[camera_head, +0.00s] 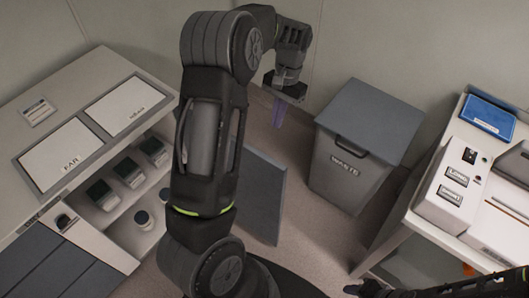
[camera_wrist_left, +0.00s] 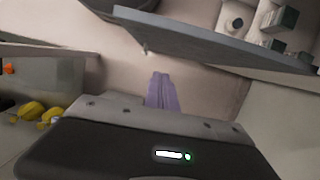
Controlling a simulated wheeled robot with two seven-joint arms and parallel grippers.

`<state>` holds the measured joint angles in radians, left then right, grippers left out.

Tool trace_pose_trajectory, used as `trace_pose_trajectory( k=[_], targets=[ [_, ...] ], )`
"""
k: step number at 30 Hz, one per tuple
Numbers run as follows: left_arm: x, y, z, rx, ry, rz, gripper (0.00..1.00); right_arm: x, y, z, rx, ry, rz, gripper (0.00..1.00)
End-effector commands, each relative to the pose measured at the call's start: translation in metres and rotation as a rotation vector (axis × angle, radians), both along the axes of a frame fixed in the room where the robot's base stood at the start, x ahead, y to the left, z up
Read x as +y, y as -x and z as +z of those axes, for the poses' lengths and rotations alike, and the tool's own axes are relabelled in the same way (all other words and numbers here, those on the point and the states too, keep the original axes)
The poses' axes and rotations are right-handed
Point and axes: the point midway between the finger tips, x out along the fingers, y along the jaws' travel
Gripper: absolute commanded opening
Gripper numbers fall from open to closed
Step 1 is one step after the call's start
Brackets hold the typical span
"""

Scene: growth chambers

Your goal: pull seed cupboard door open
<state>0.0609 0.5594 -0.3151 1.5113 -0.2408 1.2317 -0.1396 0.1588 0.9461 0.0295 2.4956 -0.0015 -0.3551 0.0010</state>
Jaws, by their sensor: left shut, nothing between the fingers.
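The seed cupboard (camera_head: 150,205) is the white unit at the left in the head view. Its right bay is open and shows shelves inside. A grey-blue door panel (camera_head: 262,195) stands swung out from it, partly hidden behind my left arm. The panel also crosses the top of the left wrist view (camera_wrist_left: 215,42). My left gripper (camera_head: 278,118) is beyond the door, between it and the waste bin, with its purple fingers pointing down. The fingers (camera_wrist_left: 161,92) are shut and empty, apart from the door. My right gripper (camera_head: 368,288) shows only partly at the bottom edge.
A grey waste bin (camera_head: 350,165) stands right of the door. A white bench with a machine (camera_head: 455,185) and a blue box (camera_head: 488,115) is at the right. Dark-topped boxes (camera_head: 128,172) and small jars (camera_head: 143,218) sit on the cupboard shelves. Floor shows between door and bin.

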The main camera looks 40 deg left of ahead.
Motion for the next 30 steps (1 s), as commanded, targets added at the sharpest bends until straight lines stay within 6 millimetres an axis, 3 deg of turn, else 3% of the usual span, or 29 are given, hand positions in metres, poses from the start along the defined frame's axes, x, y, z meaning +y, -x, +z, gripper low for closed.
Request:
trace_pose_trajectory(
  k=[5, 11, 23, 30],
  targets=[
    [0.0, 0.001, -0.005, 0.001, 0.001, 0.0, 0.0, 0.0, 0.0, 0.001, 0.0, 0.0, 0.0, 0.36],
    [-0.001, 0.007, -0.025, 0.003, 0.001, 0.001, 0.0, 0.0, 0.0, 0.004, 0.0, 0.0, 0.0, 0.36],
    [-0.002, 0.027, -0.1, 0.005, 0.002, 0.001, 0.0, 0.0, 0.0, 0.015, 0.001, 0.0, 0.0, 0.36],
    [-0.004, 0.059, -0.096, 0.001, 0.001, 0.0, 0.0, 0.0, 0.001, 0.027, 0.004, 0.002, -0.001, 0.36]
  ],
)
